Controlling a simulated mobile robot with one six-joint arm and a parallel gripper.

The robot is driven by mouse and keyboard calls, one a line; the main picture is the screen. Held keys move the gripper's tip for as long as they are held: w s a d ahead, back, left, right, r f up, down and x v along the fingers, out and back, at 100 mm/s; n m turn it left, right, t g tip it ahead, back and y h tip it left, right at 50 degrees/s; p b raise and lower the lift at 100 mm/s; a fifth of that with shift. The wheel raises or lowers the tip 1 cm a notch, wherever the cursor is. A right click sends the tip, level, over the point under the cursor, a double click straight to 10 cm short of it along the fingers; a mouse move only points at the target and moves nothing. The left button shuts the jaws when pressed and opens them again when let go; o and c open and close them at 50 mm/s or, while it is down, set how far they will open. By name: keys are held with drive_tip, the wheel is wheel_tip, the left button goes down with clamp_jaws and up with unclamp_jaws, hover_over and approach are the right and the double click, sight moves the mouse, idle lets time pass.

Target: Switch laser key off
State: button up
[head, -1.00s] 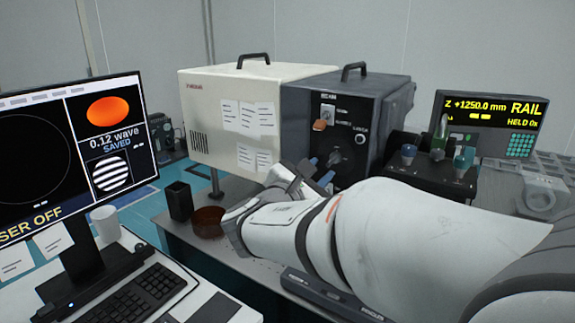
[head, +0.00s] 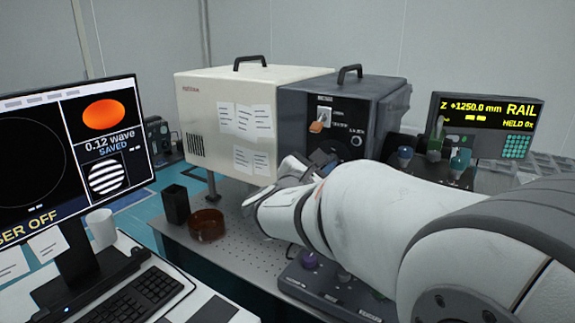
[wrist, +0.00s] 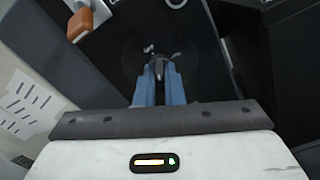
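The laser key (wrist: 159,68) shows as a small dark grey piece on the dark front panel in the wrist view. My gripper (wrist: 159,72) has its two blue fingers pointed at the panel, one on each side of the key, with a narrow gap between them. I cannot tell whether they touch the key. In the head view my gripper (head: 319,160) is at the front of the dark grey laser unit (head: 345,92), and my arm hides the key. The monitor (head: 42,209) shows "SER OFF", with its left part cut off.
An orange switch (head: 316,127) sits on the panel above my gripper; it also shows in the wrist view (wrist: 80,24). A cream box (head: 190,110) stands left of the unit. A brown dish (head: 206,225), black cup (head: 176,204) and control box with knobs (head: 325,285) are near my arm.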

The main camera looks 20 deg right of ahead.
clamp_jaws()
drive_tip(key=n+p, duration=0.3)
drive_tip(key=n, duration=0.2)
drive_tip(key=shift+o, duration=2.4)
unclamp_jaws()
